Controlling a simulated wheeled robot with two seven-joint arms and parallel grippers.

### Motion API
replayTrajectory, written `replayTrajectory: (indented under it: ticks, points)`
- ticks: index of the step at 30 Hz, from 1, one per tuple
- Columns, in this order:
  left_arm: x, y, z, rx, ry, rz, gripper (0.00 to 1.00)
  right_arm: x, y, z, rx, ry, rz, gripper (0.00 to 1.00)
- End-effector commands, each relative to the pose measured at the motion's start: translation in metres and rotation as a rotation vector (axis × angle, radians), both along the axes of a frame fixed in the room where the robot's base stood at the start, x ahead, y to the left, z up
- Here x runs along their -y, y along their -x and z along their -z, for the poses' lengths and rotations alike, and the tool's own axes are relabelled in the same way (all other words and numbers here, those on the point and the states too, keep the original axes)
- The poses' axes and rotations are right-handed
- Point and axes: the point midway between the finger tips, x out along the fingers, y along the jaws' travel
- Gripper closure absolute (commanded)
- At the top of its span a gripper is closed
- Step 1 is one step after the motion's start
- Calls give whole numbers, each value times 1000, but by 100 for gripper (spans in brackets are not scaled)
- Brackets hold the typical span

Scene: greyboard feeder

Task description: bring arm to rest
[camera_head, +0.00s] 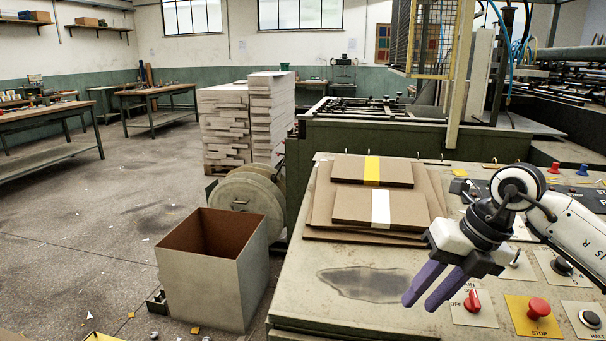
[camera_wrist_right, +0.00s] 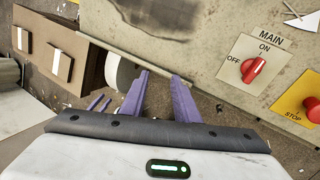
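My right gripper (camera_head: 418,303) hangs over the front right of the control desk (camera_head: 300,300), fingers pointing down and left. Its two purple fingers are apart with nothing between them. In the right wrist view the same fingers (camera_wrist_right: 161,75) stand apart and empty, near the red MAIN switch (camera_wrist_right: 254,69). My left gripper does not show in the head view. Two small purple tips (camera_wrist_right: 98,103) at the left of the right wrist view may belong to it; I cannot tell whether they are open.
On the desk lie brown boards with a yellow-banded stack (camera_head: 345,170) and a white-banded stack (camera_head: 350,207). A red stop button (camera_head: 538,308) and black knobs sit right of the gripper. An open bin (camera_head: 200,285) stands on the floor at left. The desk's dark-stained middle is clear.

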Motion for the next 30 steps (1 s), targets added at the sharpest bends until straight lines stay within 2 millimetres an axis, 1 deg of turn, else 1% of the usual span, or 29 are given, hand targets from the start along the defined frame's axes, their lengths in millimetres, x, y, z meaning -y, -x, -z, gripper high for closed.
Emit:
replayTrajectory:
  ticks: [1, 2, 3, 5, 6, 8, 9, 11, 12, 14, 16, 17, 18, 20, 21, 23, 24, 25, 26, 27, 29, 30]
  points:
    - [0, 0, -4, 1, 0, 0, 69, -38, 12, 14, -25, -114, -61, 72]
    - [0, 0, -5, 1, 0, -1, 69, -60, 18, 19, -34, -190, -90, 72]
    - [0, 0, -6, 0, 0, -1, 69, -89, 28, 23, -46, -297, -124, 72]
    - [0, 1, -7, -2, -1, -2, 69, -132, 45, 24, -70, -477, -157, 72]
    - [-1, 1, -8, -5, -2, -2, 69, -159, 56, 20, -84, -607, -163, 72]
    - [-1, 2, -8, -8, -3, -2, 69, -191, 69, 10, -107, -798, -146, 72]
    - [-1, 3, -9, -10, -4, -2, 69, -208, 75, 1, -120, -923, -117, 72]
    - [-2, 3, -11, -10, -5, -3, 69, -225, 80, -12, -143, -1104, -46, 72]
    - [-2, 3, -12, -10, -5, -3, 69, -231, 81, -21, -157, -1219, 19, 72]
    - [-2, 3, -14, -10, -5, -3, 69, -233, 77, -30, -179, -1377, 142, 72]
    - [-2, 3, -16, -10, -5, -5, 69, -226, 68, -33, -206, -1538, 321, 72]
    - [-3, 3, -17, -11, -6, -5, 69, -220, 63, -31, -218, -1596, 409, 72]
    - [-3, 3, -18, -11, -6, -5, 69, -210, 57, -24, -234, -1663, 535, 72]
    - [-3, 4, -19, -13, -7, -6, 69, -191, 49, -6, -261, -1741, 743, 72]
    - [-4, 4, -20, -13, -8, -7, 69, -177, 46, 11, -282, -1776, 891, 72]
    - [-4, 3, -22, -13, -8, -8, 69, -154, 47, 44, -316, -1798, 1124, 72]
    - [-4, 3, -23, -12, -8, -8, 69, -139, 52, 71, -341, -1794, 1285, 72]
    - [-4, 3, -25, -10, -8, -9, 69, -129, 58, 91, -360, -1782, 1401, 72]
    - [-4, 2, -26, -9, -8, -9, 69, -120, 66, 111, -381, -1762, 1509, 72]
    - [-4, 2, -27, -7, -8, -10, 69, -108, 78, 136, -409, -1728, 1647, 72]
    - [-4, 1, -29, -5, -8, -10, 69, -95, 102, 172, -452, -1662, 1833, 72]
    - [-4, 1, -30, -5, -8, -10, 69, -88, 120, 195, -483, -1611, 1946, 72]
